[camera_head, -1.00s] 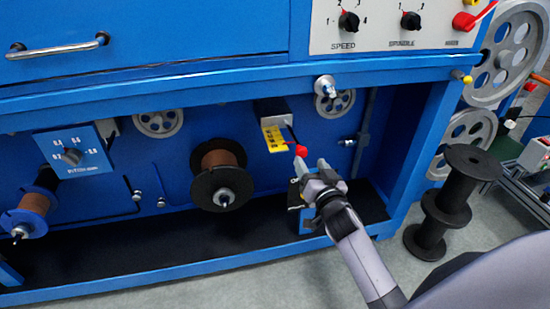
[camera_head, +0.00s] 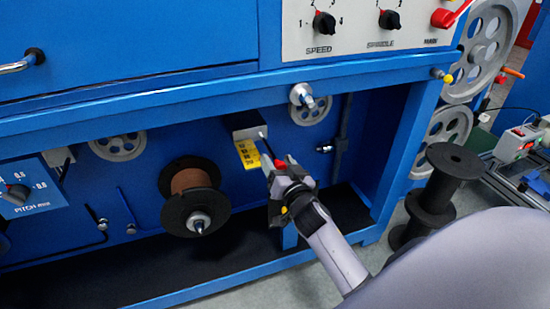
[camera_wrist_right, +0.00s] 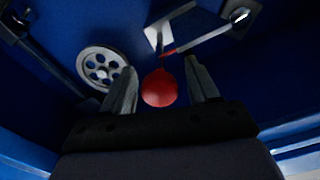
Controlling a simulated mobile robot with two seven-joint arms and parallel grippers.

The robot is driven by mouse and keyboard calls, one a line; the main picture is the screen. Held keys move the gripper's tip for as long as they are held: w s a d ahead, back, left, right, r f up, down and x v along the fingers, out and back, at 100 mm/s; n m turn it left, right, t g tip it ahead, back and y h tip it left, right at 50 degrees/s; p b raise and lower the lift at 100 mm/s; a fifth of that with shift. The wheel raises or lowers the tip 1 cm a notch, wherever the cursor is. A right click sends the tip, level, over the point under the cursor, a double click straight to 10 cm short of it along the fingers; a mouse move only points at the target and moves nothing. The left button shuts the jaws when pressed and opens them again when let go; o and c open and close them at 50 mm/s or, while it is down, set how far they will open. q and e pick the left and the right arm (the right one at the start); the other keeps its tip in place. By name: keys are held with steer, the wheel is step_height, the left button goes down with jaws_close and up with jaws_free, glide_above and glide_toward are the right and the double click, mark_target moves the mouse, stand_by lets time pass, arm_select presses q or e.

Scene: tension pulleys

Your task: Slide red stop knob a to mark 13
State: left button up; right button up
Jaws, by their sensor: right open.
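The red stop knob (camera_head: 280,163) is mostly hidden by my right gripper in the head view. In the right wrist view the round red knob (camera_wrist_right: 160,88) lies between the two fingers, with a visible gap on each side. My right gripper (camera_wrist_right: 161,68) is open around it and not closed on it. In the head view the right gripper (camera_head: 276,166) is at the lower right of the yellow scale plate (camera_head: 247,153). The scale's marks are too small to read. My left gripper is not in view.
A grey bracket (camera_head: 248,131) is above the scale. A brown-wound spool (camera_head: 192,180) is at left and a grey pulley (camera_head: 310,112) at upper right. The blue machine ledge (camera_head: 200,92) runs above the recess. A black spool (camera_head: 437,190) stands on the floor at right.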

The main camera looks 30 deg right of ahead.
mark_target(271, 152)
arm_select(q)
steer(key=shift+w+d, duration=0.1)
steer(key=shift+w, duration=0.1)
arm_select(e)
steer(key=shift+w, duration=0.2)
jaws_close()
steer(key=shift+b+x, duration=0.6)
steer(key=shift+x, duration=1.45)
steer(key=shift+w+d, duration=0.2)
steer(key=shift+w, duration=0.25)
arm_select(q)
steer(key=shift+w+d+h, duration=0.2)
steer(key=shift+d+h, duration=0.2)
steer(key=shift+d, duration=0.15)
arm_select(e)
steer(key=shift+r, duration=0.1)
jaws_free()
steer(key=shift+s, duration=0.1)
